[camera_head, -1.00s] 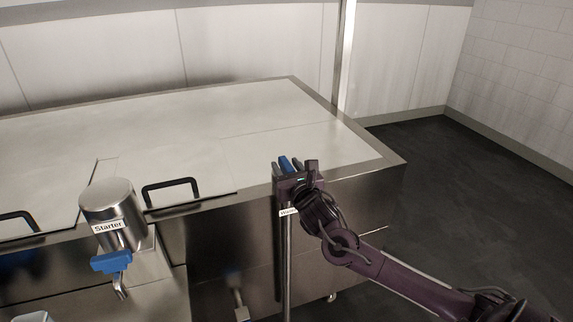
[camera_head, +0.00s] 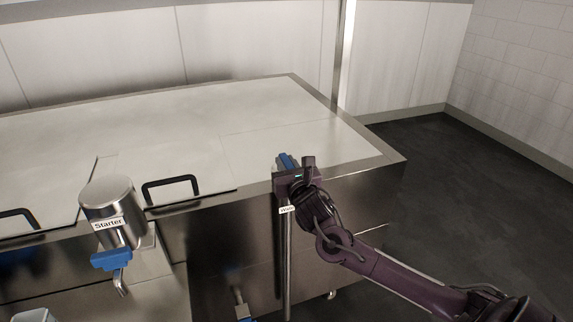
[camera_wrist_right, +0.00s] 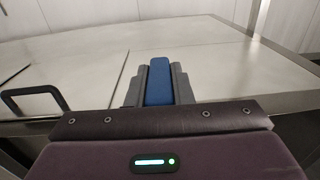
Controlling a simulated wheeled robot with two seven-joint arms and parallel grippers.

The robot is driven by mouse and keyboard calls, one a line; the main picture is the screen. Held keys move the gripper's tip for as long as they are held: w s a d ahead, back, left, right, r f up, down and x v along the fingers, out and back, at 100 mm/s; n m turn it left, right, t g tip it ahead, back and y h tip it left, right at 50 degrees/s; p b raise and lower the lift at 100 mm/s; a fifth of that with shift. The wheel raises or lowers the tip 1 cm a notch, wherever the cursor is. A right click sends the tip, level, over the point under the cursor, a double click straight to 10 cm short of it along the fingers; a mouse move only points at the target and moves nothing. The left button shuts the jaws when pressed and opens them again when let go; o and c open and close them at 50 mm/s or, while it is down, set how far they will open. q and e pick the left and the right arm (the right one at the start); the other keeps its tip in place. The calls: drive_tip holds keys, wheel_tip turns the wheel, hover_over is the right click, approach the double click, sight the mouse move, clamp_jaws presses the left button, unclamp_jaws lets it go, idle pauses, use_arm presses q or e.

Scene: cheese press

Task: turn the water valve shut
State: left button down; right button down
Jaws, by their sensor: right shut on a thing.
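The water valve's blue handle (camera_head: 286,161) is at the top of a metal pipe (camera_head: 287,260) at the front edge of the steel vat. A white label (camera_head: 288,210), partly covered, hangs on the pipe below it. My right gripper (camera_head: 287,167) is shut on the blue handle. In the right wrist view the handle (camera_wrist_right: 159,82) lies between the two grey fingers (camera_wrist_right: 159,88), pointing away over the vat top. The handle's base and the valve body are hidden by the gripper. My left gripper is not in view.
The vat's flat top (camera_head: 240,115) has black lid handles (camera_head: 171,190). A steel canister labelled Starter (camera_head: 108,208) with a blue tap (camera_head: 111,260) stands at the left front. Open dark floor (camera_head: 450,190) lies to the right.

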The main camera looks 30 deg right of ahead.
drive_tip(key=shift+a+m+g+h, duration=0.1)
drive_tip(key=shift+m+g+h, duration=0.2)
drive_tip(key=shift+m+h, duration=0.3)
drive_tip(key=shift+r+m+h, duration=0.15)
drive_tip(key=shift+m+h, duration=0.15)
drive_tip(key=shift+h, duration=0.4)
drive_tip(key=m+g+h+p, duration=0.2)
drive_tip(key=p, duration=0.2)
drive_tip(key=m+g+h+p, duration=0.2)
drive_tip(key=p, duration=0.1)
drive_tip(key=m+g+h+p, duration=0.2)
drive_tip(key=h+p, duration=0.1)
drive_tip(key=p, duration=0.1)
drive_tip(key=shift+a+r+p, duration=0.1)
drive_tip(key=shift+r+p, duration=0.15)
drive_tip(key=shift+p, duration=0.05)
drive_tip(key=shift+f+m+g+h, duration=0.3)
drive_tip(key=shift+m+g+h, duration=0.35)
drive_tip(key=shift+g, duration=0.55)
drive_tip(key=shift+f+m+g+h, duration=0.1)
drive_tip(key=shift+m+g+h, duration=0.15)
drive_tip(key=shift+m+g, duration=0.25)
drive_tip(key=shift+m+g+h+b, duration=0.6)
drive_tip(key=shift+m+g+b, duration=0.75)
drive_tip(key=shift+g, duration=0.65)
drive_tip(key=shift+b, duration=0.3)
drive_tip(key=shift+d+r+g, duration=0.2)
drive_tip(key=shift+r+g, duration=0.05)
drive_tip(key=shift+g, duration=0.15)
